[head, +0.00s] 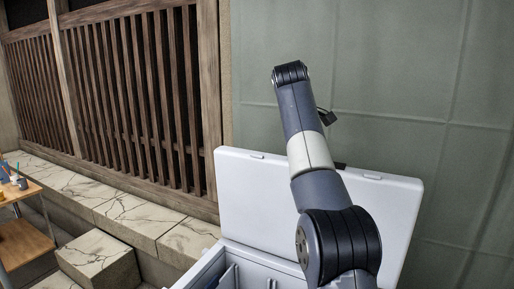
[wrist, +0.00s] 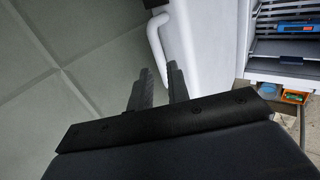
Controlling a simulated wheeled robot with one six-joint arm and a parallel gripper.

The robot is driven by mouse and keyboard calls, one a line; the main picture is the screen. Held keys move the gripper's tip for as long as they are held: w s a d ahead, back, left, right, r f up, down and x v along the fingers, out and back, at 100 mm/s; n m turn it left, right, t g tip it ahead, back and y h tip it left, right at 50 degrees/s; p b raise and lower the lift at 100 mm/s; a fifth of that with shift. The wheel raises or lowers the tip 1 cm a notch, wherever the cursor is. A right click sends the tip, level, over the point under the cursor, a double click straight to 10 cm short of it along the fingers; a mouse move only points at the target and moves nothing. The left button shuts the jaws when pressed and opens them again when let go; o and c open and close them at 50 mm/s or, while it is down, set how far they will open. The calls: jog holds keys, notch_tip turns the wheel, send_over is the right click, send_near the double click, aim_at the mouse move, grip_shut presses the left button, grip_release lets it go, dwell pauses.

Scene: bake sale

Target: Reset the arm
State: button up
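My arm rises in the middle of the head view, bent at a joint near the top, in front of an open white chest. My gripper (wrist: 159,70) shows in the wrist view as two dark fingers with a gap between them.
The white chest's raised lid (head: 255,185) stands behind my arm, close to a green-grey wall (head: 400,60). Stone steps (head: 100,262) and a wooden lattice (head: 130,100) are at left. A small wooden cart (head: 24,240) stands at the far left edge.

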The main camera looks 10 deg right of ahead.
jog(key=x, duration=0.6)
jog(key=shift+f, duration=0.25)
jog(key=shift+s+a, duration=0.1)
jog(key=shift+s, duration=0.05)
